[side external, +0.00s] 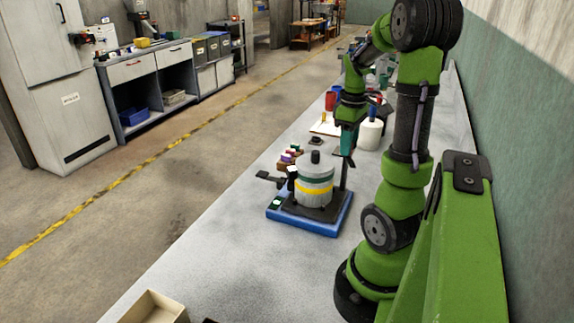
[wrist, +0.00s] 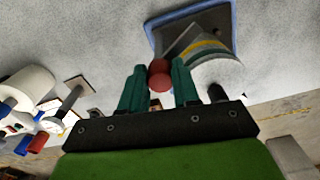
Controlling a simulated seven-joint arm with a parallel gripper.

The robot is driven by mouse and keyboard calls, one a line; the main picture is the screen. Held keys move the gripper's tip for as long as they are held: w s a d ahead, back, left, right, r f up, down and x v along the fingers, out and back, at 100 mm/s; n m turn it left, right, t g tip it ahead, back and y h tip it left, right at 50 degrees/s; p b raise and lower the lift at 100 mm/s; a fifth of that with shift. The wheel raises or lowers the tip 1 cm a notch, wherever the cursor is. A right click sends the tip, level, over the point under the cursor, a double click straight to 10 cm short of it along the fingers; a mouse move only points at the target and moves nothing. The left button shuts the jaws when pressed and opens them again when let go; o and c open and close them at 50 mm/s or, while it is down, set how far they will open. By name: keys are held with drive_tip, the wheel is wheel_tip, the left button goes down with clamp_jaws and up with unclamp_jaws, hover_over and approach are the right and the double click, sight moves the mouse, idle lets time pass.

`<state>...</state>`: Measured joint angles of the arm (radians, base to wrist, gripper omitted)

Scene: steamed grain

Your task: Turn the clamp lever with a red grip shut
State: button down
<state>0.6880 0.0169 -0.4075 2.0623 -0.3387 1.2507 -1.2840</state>
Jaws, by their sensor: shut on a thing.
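The red grip (wrist: 159,76) of the clamp lever sits between the two teal fingers of my gripper (wrist: 158,68) in the wrist view. In the side view my gripper (side external: 347,152) points down at the top of a thin dark upright post, which looks like the lever (side external: 343,177); the fingers hide the red grip there. The post stands at the right back of a blue-edged base (side external: 308,226). On that base is a pale drum (side external: 314,188) with green and yellow bands and a dark knob on top. The drum and base also show at the top of the wrist view (wrist: 208,62).
A white canister (side external: 370,135) and red and blue items stand farther back. An open tan box (side external: 153,308) is at the near bench edge. The bench between it and the base is clear.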

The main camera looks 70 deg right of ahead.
drive_tip(key=m, duration=0.4)
drive_tip(key=shift+s+m, duration=0.1)
drive_tip(key=shift+m, duration=0.2)
drive_tip(key=m, duration=0.4)
drive_tip(key=shift+m, duration=0.4)
drive_tip(key=c, duration=0.8)
unclamp_jaws()
wheel_tip(320, 180, up, 17)
drive_tip(key=shift+f, duration=0.1)
